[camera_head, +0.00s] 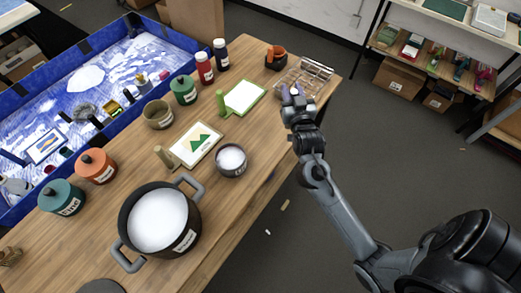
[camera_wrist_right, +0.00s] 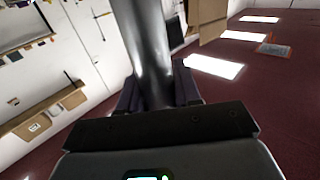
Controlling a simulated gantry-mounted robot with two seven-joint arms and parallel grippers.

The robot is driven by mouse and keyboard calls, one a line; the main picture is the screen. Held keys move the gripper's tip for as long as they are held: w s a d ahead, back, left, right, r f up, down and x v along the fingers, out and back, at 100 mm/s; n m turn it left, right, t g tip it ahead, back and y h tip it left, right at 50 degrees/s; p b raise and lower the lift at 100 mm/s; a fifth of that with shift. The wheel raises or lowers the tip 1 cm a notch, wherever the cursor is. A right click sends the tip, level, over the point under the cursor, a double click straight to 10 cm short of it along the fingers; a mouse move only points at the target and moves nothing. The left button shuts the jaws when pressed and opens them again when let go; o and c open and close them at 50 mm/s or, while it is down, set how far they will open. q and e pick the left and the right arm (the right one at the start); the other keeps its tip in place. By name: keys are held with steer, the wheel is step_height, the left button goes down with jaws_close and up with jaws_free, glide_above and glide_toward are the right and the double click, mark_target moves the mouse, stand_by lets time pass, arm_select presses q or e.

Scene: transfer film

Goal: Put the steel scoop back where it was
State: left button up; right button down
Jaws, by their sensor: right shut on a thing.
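My right gripper (camera_head: 292,92) is at the far right end of the wooden table, at the near side of a wire rack (camera_head: 318,70). In the right wrist view, a smooth grey metal shaft, which looks like the steel scoop (camera_wrist_right: 148,50), stands between the dark fingers of the gripper (camera_wrist_right: 158,95). The gripper is shut on it. The far end of the scoop runs out of the top of that view. In the head view I cannot clearly tell the scoop apart from the rack and the fingers. My left gripper is not in view.
A large pot (camera_head: 188,238) with white contents and a small pot (camera_head: 231,174) stand on the table (camera_head: 240,215). Several jars, a picture frame (camera_head: 196,159), a green-edged screen (camera_head: 246,111) and a black-orange holder (camera_head: 275,65) stand nearby. A blue-walled basin (camera_head: 175,38) lies behind.

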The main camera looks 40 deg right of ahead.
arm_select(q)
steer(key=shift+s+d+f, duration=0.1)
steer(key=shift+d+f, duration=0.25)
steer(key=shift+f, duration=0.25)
arm_select(e)
steer(key=w+a+f, duration=0.3)
steer(key=a+f, duration=0.1)
steer(key=f, duration=0.2)
steer(key=w+a+f, duration=0.3)
steer(key=w+f, duration=0.1)
steer(key=f, duration=0.3)
steer(key=shift+w+a+f, duration=0.25)
steer(key=shift+a+f, duration=0.05)
steer(key=shift+a, duration=0.1)
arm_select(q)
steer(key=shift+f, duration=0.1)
arm_select(e)
steer(key=shift+f, duration=0.15)
steer(key=c, duration=0.8)
jaws_free()
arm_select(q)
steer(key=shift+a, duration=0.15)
